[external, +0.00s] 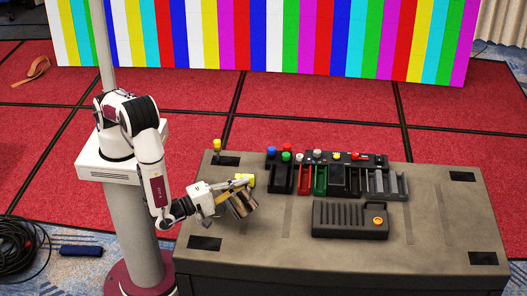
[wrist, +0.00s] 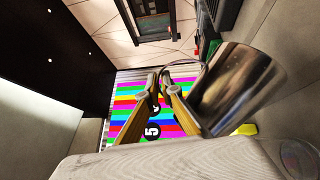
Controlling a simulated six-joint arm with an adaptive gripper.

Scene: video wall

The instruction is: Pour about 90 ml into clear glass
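A shiny metal pitcher (wrist: 238,88) is in my gripper (wrist: 159,82), to the right of the fingers in the wrist view. The fingers are close together at its thin handle loop and appear shut on it. The pitcher is tilted and held above the left part of the table, and it also shows in the external view (external: 243,203). Its contents are hidden. A faint round transparent outline (wrist: 298,158) at the lower right of the wrist view may be the clear glass. I cannot make out the glass in the external view.
A yellow object (external: 246,181) lies close to my gripper. The grey table (external: 270,245) carries dark bins (external: 322,180), a row of coloured knobs and a black box (external: 350,220) to the right. The table's front left is mostly clear.

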